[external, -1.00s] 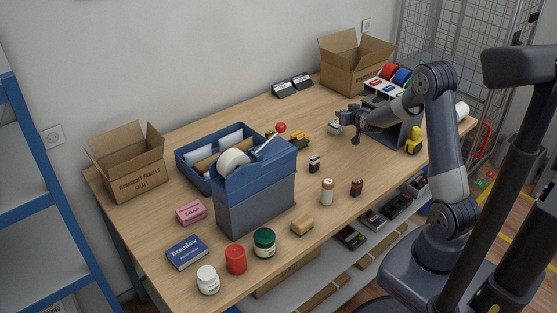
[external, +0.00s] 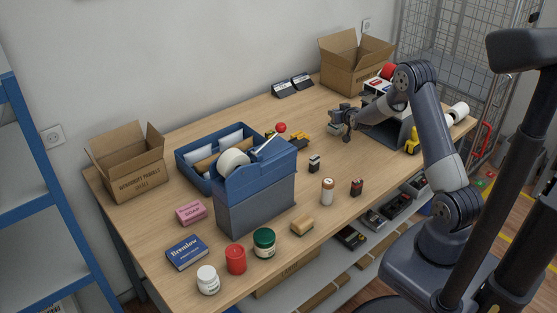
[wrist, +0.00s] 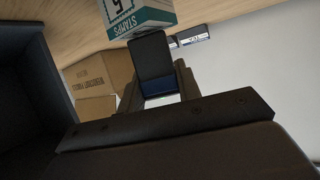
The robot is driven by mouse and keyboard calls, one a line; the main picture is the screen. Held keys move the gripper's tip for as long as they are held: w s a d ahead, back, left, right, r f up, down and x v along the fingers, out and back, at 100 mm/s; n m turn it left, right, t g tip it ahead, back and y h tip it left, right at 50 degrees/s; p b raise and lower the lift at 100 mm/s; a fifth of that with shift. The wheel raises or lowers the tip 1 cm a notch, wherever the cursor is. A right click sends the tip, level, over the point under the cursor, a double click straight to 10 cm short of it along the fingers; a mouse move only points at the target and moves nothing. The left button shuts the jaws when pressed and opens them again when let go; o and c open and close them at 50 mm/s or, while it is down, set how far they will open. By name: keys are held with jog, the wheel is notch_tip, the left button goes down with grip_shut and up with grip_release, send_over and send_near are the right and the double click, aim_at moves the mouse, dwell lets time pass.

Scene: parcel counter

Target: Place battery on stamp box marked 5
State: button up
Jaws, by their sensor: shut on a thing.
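My gripper (external: 347,132) is over the far right part of the table and is shut on a dark block with a blue band, which I take to be the battery (wrist: 151,58). In the wrist view the block sits between the two fingers. The stamp box marked 5 (wrist: 136,14), white and teal, is just beyond the block's end at the top of that view. I cannot tell whether they touch. In the external view my gripper hides most or all of the box.
A small black battery-like block (external: 314,163), a white and orange cylinder (external: 327,191) and a red-black block (external: 357,187) stand in front of my gripper. An open carton (external: 352,68) is at the back.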

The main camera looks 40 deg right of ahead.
jog(key=shift+f, duration=0.1)
jog(key=shift+f, duration=0.1)
jog(key=o, duration=1)
jog(key=shift+r, duration=0.25)
jog(key=shift+s+a, duration=0.15)
jog(key=shift+s, duration=0.1)
jog(key=b+v, duration=0.2)
jog(key=v, duration=0.9)
jog(key=shift+s+r, duration=0.2)
jog(key=shift+r, duration=0.05)
